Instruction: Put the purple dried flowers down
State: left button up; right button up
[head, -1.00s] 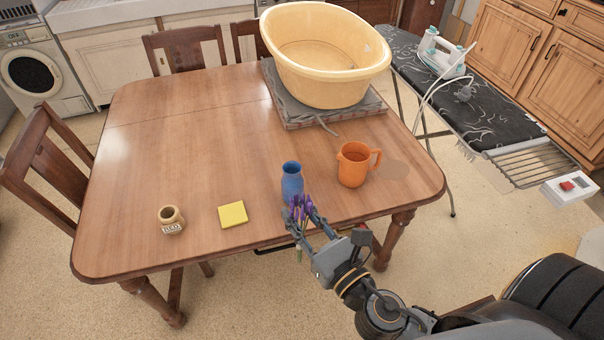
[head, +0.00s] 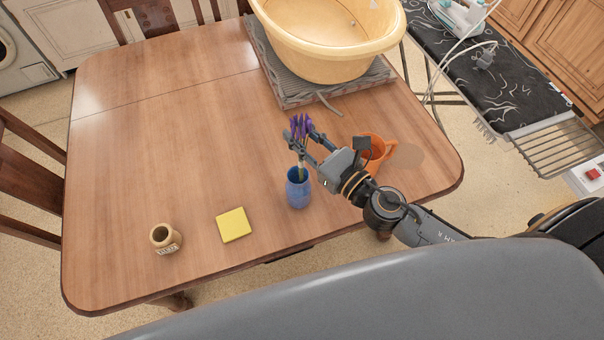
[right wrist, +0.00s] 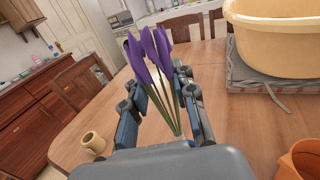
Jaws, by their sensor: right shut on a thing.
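The purple dried flowers (head: 299,125) are held upright in my right gripper (head: 304,142), which is shut on their stems. The flowers also show between the fingers in the right wrist view (right wrist: 150,50), with purple heads and green stems. The blue vase (head: 298,190) stands on the table just below the gripper. The stems' lower ends come down at the vase's mouth; I cannot tell how far they are inside. My left gripper is not in view.
The orange jug (head: 372,150) stands right of the vase, partly behind my right arm. A yellow square pad (head: 233,225) and a small tan jar (head: 165,238) are to the left. A large yellow tub (head: 330,65) sits at the back. The table's left middle (head: 170,150) is clear.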

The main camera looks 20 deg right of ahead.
aim_at(301, 168)
notch_tip(301, 168, down, 9)
jog(key=b, duration=0.5)
jog(key=shift+w, duration=0.15)
notch_tip(301, 168, down, 4)
jog(key=b, duration=0.2)
jog(key=shift+b, duration=0.35)
jog(key=shift+r, duration=0.1)
jog(key=o, duration=1)
jog(key=shift+c, duration=0.2)
